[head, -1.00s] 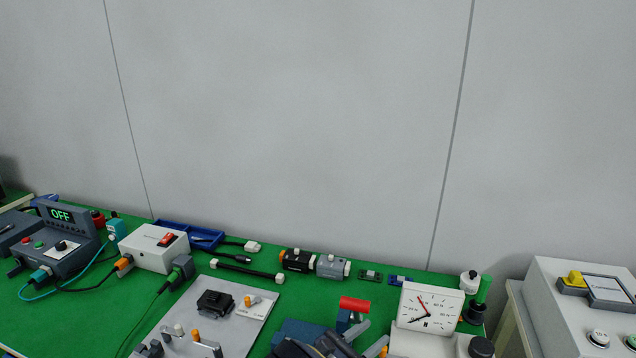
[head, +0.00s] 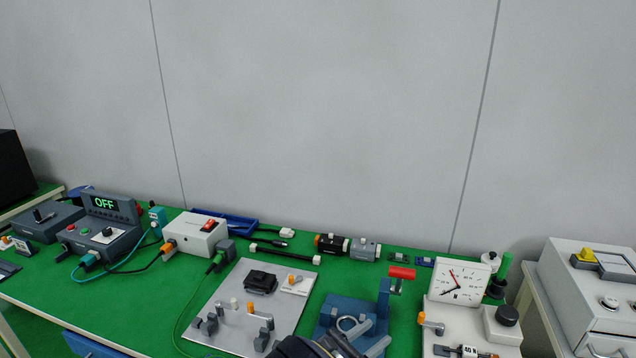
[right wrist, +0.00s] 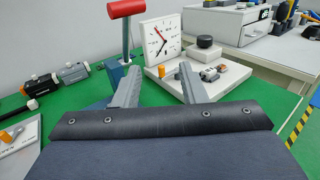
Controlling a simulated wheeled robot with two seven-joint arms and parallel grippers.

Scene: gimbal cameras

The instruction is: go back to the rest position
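My right gripper (head: 366,336) comes in at the bottom of the head view, in front of a blue fixture with a red-handled lever (head: 402,273). In the right wrist view its two grey fingers (right wrist: 158,88) stand apart with nothing between them. The red handle (right wrist: 126,9) stands upright beyond the left finger there, apart from it as far as I can see. My left gripper is in neither view.
A dial gauge (head: 460,283) stands right of the lever, on a white base with a black knob (head: 507,316). A grey plate (head: 230,310), a white switch box (head: 196,234) and a console reading OFF (head: 104,203) lie left. A white cabinet (head: 590,280) stands right.

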